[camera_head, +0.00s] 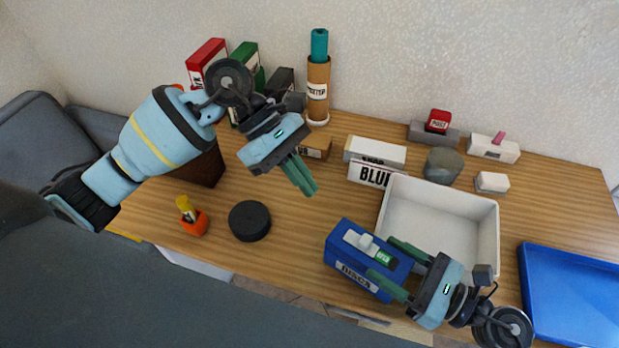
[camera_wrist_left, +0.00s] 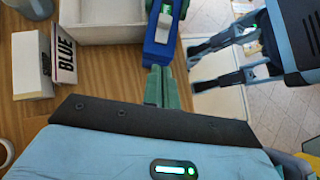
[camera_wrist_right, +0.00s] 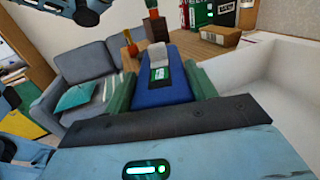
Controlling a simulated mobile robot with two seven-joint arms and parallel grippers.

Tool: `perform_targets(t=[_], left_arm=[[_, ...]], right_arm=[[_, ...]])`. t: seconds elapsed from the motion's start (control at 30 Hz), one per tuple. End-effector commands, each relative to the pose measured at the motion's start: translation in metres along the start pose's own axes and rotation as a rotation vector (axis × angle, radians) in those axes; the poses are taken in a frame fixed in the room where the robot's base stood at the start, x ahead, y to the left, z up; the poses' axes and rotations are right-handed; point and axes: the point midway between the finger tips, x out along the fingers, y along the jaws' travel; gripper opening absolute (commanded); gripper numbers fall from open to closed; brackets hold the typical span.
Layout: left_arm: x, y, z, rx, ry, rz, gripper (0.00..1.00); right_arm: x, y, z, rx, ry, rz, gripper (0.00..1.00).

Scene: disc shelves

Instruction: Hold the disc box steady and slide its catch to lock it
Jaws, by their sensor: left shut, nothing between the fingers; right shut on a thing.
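The blue disc box (camera_head: 345,264) sits on the wooden table near its front edge, left of the white bin. Its white catch (camera_head: 361,241) is on top, with a green patch beside it on the right gripper's side. My right gripper (camera_head: 380,257) is shut on the box, one finger on each side; the right wrist view shows the box (camera_wrist_right: 165,96) between the fingers and the catch (camera_wrist_right: 158,56). My left gripper (camera_head: 306,188) is shut and empty, raised above the table, up and left of the box. The left wrist view also shows the box (camera_wrist_left: 158,52).
A white bin (camera_head: 497,228) stands right of the box, a blue tray (camera_head: 570,290) further right. A black round thing (camera_head: 249,221) and an orange-based yellow-handled thing (camera_head: 194,222) lie left. A BLUE-labelled card (camera_head: 375,174) stands behind. Table between the black thing and the box is clear.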

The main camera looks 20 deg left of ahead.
Motion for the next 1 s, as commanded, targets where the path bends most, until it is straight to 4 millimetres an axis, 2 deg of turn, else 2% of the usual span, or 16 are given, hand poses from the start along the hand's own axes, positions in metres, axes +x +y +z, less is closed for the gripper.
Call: perform_targets(t=[0.1,0.4,0.7,1.0], left_arm=[[0.024,-0.001,0.001,0.0,-0.003,-0.003,0.0],[0.077,0.0,0.003,0.002,-0.004,-0.002,0.0],[0.098,0.0,0.026,0.001,-0.002,0.0,0.0],[0.1,0.0,0.028,-0.001,0.0,0.0,0.0]], right_arm=[[0.0,0.0,0.0,0.0,0.0,0.0,0.27],[0.0,0.0,0.0,0.0,0.0,0.0,0.27],[0.0,0.0,0.0,0.0,0.0,0.0,0.27],[0.0,0.0,0.0,0.0,0.0,0.0,0.27]])
